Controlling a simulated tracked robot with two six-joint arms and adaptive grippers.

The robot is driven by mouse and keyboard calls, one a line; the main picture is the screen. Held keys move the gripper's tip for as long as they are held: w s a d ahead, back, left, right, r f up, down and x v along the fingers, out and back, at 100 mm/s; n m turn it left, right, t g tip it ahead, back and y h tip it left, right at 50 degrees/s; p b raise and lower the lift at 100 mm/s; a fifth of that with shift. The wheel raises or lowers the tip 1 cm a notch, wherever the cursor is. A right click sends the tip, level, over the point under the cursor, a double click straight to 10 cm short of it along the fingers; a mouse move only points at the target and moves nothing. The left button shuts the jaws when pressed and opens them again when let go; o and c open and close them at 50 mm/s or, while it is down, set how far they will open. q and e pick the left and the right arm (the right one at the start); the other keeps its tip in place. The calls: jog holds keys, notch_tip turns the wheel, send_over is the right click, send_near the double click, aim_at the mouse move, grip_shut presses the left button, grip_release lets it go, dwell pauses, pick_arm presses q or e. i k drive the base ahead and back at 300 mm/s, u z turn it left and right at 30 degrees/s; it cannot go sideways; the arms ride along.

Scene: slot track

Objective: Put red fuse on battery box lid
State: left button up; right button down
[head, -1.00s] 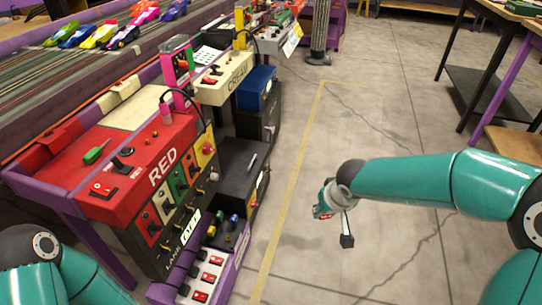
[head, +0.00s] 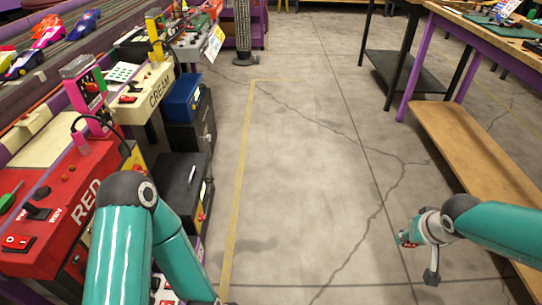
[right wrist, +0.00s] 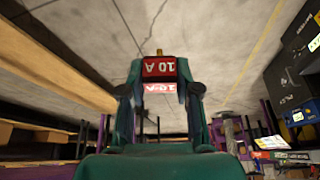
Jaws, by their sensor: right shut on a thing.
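The red fuse (right wrist: 160,67), marked "10 A", is between the fingertips of my right gripper (right wrist: 160,88) in the right wrist view. In the head view my right gripper (head: 412,240) hangs over the floor at the right, with a bit of red at its tip. A black box (head: 176,182) with a light, pen-like thing on its top stands on the left beside the red console; it may be the battery box. My right gripper is far to the right of it. My left arm's elbow is in front of the red console; its gripper is out of view.
A red console (head: 50,222) and a cream console (head: 150,88) line the track at the left. A blue box (head: 182,100) sits behind the black box. A wooden bench shelf (head: 480,165) is close to my right arm. The floor between is clear.

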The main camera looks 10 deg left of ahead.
aim_at(178, 180)
jog(key=z, duration=0.85)
jog(key=k, duration=0.45)
jog(key=z, duration=0.45)
jog(key=i, duration=2.25)
jog(key=u, duration=2.1)
jog(key=i, duration=0.15)
jog(key=u, duration=1.55)
